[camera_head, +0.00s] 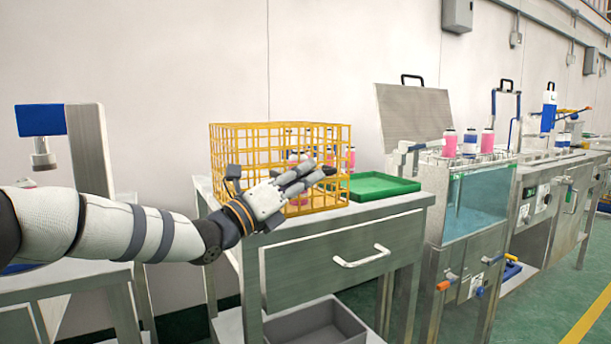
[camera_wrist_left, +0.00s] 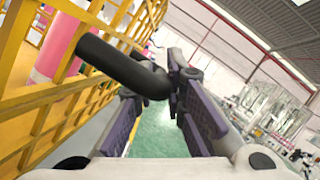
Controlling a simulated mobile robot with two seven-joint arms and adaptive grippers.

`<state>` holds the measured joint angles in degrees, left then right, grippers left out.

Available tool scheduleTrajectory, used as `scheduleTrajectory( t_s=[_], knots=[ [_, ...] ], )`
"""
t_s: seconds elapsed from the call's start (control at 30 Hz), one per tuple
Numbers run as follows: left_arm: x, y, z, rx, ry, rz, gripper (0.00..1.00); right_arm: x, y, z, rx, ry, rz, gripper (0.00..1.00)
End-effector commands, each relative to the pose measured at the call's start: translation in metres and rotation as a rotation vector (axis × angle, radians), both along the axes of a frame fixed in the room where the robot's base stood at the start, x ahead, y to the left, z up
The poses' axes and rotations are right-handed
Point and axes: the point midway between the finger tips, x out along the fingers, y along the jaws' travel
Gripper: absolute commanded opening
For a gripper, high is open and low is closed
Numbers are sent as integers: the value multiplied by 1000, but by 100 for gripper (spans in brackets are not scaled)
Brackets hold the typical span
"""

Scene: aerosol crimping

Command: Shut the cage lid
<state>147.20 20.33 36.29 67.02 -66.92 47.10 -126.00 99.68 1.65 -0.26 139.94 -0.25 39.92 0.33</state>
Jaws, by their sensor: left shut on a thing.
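The yellow wire cage (camera_head: 280,130) stands on the metal bench, with pink bottles visible through its bars. Its bars also fill the left side of the left wrist view (camera_wrist_left: 35,95). I cannot tell which panel is the lid or how far it stands open. My left gripper (camera_head: 308,175) is in front of the cage, its fingers pointing right across the front bars. It is shut on a black bent handle (camera_wrist_left: 115,62), which reaches from the cage side in between the finger pads (camera_wrist_left: 165,95). The hand hides part of the cage front. My right gripper is out of view.
A green tray (camera_head: 378,185) lies on the bench just right of the cage. The bench has a drawer (camera_head: 340,262) and a grey bin (camera_head: 318,325) below. A water tank (camera_head: 480,205) with pink bottles above stands further right, beside an upright metal lid (camera_head: 412,112).

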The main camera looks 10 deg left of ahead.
Motion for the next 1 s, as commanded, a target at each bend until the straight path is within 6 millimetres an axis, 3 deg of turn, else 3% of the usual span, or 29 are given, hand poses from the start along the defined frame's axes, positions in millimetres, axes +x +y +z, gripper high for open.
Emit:
scheduleTrajectory(
  t_s=[0.07,0.1,0.2,0.57,1.0],
  knots=[
    [1,1,-2,2,5,2,0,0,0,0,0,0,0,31],
    [1,1,-3,2,6,2,13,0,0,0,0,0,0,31],
    [1,1,-3,2,6,2,31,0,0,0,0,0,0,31],
    [-6,6,-4,1,5,0,31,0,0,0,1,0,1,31],
    [-80,69,-36,0,6,2,31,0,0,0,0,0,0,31]
  ],
)
